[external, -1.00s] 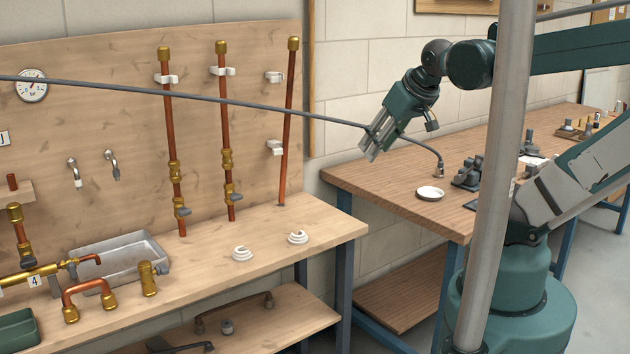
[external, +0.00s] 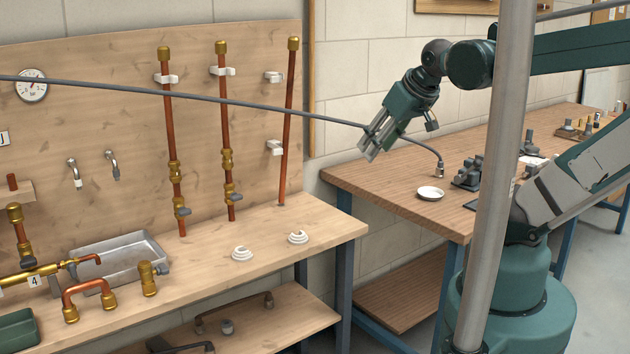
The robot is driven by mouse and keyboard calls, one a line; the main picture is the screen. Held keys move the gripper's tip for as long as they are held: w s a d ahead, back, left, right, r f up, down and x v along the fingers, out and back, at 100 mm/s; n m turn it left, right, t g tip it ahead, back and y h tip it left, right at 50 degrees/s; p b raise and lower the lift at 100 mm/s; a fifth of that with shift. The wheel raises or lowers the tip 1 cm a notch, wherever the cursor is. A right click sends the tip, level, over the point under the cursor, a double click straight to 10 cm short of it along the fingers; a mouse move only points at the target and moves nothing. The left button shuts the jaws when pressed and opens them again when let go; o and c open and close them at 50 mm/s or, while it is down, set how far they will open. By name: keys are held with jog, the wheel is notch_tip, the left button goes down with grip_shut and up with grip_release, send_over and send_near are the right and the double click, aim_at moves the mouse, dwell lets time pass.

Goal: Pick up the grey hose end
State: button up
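The grey hose (external: 260,106) runs in from the left edge, sagging slightly across the picture to my gripper. Beyond the fingers, the short free end of the hose curves down to the right to a metal end fitting (external: 440,166), which hangs over the right bench.
The left bench (external: 325,235) carries two white coils, a metal tray (external: 130,270) and brass fittings. Copper pipes (external: 228,150) stand against its back board. The right bench (external: 370,180) holds a white dish (external: 430,193) and dark blocks. A grey post (external: 497,200) stands in front of my arm.

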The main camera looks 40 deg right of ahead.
jog(key=w+d+r+m+g+h, duration=0.15)
jog(key=w+d+m, duration=0.25)
jog(key=w+d, duration=0.55)
jog(key=m+g+h+p, duration=0.3)
jog(key=m+g, duration=0.2)
jog(key=m, duration=0.8)
send_over(437, 171)
jog(key=a, duration=0.1)
notch_tip(437, 171, down, 20)
jog(key=shift+r, duration=0.15)
jog(key=shift+x, duration=1.3)
